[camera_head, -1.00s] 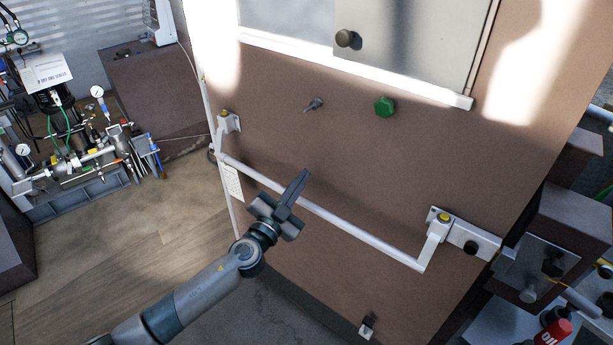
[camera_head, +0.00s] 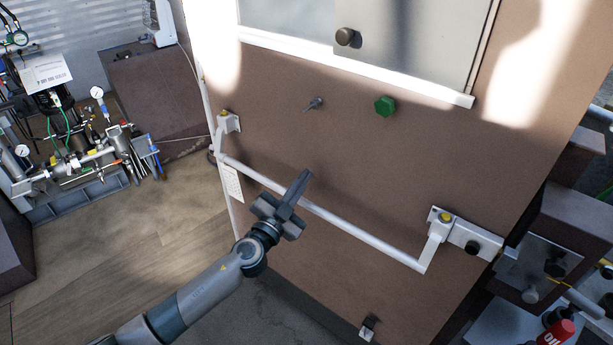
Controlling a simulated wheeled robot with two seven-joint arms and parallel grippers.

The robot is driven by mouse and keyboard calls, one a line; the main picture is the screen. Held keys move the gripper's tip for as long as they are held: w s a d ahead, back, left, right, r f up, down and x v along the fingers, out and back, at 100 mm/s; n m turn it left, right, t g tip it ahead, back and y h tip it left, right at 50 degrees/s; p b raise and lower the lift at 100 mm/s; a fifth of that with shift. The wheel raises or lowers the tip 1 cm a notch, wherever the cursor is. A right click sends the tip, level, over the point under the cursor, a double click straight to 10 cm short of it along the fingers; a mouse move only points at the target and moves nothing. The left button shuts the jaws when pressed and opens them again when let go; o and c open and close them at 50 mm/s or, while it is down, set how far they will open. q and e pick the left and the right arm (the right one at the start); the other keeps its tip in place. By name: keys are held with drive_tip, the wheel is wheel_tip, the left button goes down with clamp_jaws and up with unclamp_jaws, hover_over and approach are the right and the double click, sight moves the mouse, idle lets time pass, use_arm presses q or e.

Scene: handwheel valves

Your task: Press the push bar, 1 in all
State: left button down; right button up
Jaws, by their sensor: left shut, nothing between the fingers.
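The push bar (camera_head: 365,238) is a white bar that runs slanting across a brown door (camera_head: 330,150). It hangs between a bracket at the upper left (camera_head: 228,122) and a bracket at the lower right (camera_head: 468,236), each with a yellow spot. My left gripper (camera_head: 305,175) is shut and empty. In the picture its fingers cross the bar left of its middle and hide a short part of it. I cannot tell whether they touch the bar. My right gripper is not in view.
A bench with gauges and pipes (camera_head: 75,160) stands at the left. Dark boxes and a red bottle (camera_head: 557,332) are at the right.

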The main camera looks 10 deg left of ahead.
use_arm(q)
drive_tip(key=shift+w+d+f+b, duration=0.25)
drive_tip(key=shift+w+f+b, duration=0.2)
drive_tip(key=shift+w+b, duration=0.15)
idle(1.1)
drive_tip(key=shift+s+r, duration=0.1)
drive_tip(key=shift+s, duration=0.05)
idle(0.5)
drive_tip(key=shift+s+a+r+p, duration=0.4)
drive_tip(key=shift+s+r+p, duration=0.25)
drive_tip(key=shift+s, duration=0.2)
drive_tip(key=shift+s+a+r+p, duration=0.35)
drive_tip(key=shift+s+r+p, duration=0.3)
drive_tip(key=shift+s, duration=0.2)
drive_tip(key=s+r, duration=0.1)
drive_tip(key=s+a+r+p, duration=0.1)
drive_tip(key=s+r+p, duration=0.1)
drive_tip(key=shift+s+a, duration=0.35)
idle(0.6)
